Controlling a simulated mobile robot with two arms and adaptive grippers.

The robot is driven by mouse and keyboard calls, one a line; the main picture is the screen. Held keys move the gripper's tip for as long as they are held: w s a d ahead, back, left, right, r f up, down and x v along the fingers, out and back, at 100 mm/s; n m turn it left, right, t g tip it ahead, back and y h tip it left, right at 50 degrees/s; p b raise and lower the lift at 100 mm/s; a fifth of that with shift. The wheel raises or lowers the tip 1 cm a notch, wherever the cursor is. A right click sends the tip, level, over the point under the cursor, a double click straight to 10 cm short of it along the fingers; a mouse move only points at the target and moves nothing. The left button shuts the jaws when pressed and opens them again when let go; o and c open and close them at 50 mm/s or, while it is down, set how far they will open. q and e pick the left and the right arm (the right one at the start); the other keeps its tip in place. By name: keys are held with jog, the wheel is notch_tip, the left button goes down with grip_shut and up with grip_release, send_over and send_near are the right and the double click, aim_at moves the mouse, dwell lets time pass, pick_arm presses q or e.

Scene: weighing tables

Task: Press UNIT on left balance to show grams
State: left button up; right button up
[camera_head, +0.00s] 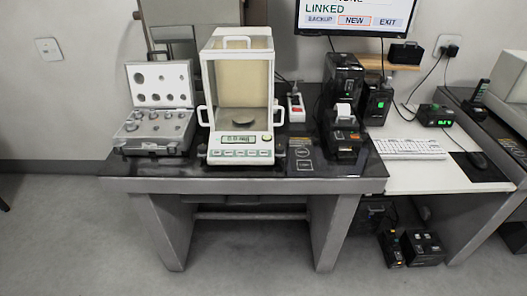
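The left balance (212,141) is white with a glass draft shield and stands on the dark-topped weighing table (345,178). Its small greenish display (238,139) is lit with digits, possibly ending in "mg", but too small to read surely. A row of several pale green-marked buttons (239,153) runs along the front panel below the display. Their labels are too small to tell which one is UNIT. A round green button (267,138) sits to the right of the display. The shield's side handles stick out left and right. Neither of my grippers shows in this view.
An open weight case (160,100) stands close left of the balance. A black printer (343,95) with paper stands to its right. A monitor (355,15) reads "LINKED". A keyboard (408,148) lies on the white desk. Another pale instrument (508,85) is at the right edge. The floor in front is clear.

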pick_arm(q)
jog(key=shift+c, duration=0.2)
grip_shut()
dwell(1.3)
